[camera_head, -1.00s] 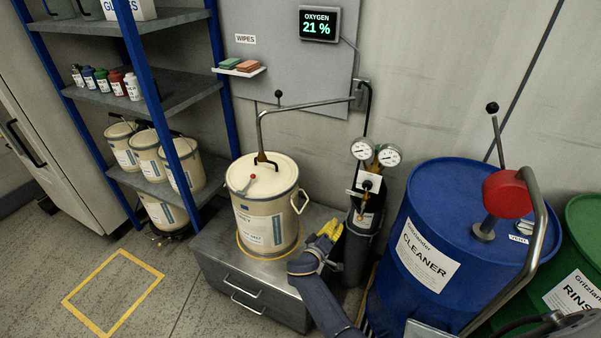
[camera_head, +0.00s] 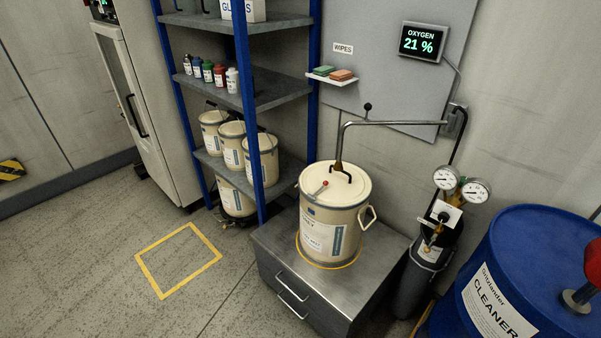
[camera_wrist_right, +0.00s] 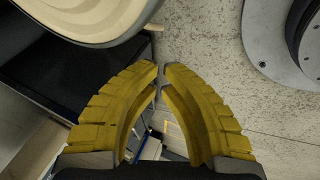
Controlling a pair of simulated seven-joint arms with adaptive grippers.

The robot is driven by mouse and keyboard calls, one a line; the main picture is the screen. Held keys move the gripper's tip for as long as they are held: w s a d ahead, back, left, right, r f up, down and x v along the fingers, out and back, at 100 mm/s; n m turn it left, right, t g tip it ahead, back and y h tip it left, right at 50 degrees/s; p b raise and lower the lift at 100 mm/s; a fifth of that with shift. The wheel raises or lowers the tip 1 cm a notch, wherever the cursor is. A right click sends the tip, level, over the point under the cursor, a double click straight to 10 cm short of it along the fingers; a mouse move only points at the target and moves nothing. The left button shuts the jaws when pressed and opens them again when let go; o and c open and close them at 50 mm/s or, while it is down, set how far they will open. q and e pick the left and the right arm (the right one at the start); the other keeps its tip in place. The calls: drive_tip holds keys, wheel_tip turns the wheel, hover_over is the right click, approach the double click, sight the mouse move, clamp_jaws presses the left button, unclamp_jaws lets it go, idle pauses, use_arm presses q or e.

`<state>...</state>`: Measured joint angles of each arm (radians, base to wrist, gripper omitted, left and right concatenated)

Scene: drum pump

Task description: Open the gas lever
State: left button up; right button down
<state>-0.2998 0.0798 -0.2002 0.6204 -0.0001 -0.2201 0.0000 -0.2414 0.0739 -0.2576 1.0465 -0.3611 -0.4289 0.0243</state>
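A gas cylinder (camera_head: 413,278) stands right of the cream drum in the head view. Two round gauges (camera_head: 461,186) and a white plate with a dark knob (camera_head: 440,214) sit on its top. A small red-tipped lever (camera_head: 321,187) is on the lid of the cream drum (camera_head: 331,228). A black-knobbed lever (camera_head: 367,107) stands on the bent pipe above the drum. I cannot tell which of these is the gas lever. My right gripper (camera_wrist_right: 161,76) shows in the wrist view, its yellow fingertips together with nothing between them. My left gripper is not in view.
The drum stands on a grey drawer cabinet (camera_head: 282,253). A blue CLEANER drum (camera_head: 520,245) is at the right. Blue-post shelves (camera_head: 283,90) hold bottles and pails. The floor by the yellow square (camera_head: 179,260) is clear. A cream rounded edge (camera_wrist_right: 85,25) is close to my right gripper.

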drive_tip(key=s+d+f+m+g, duration=0.2)
drive_tip(key=s+f, duration=0.2)
drive_tip(key=s, duration=0.8)
drive_tip(key=s+d+f+m+g, duration=0.2)
drive_tip(key=s+f, duration=0.3)
drive_tip(key=s, duration=0.7)
drive_tip(key=shift+s+f+m+y, duration=0.15)
drive_tip(key=shift+s+m+y, duration=0.15)
drive_tip(key=shift+m, duration=0.2)
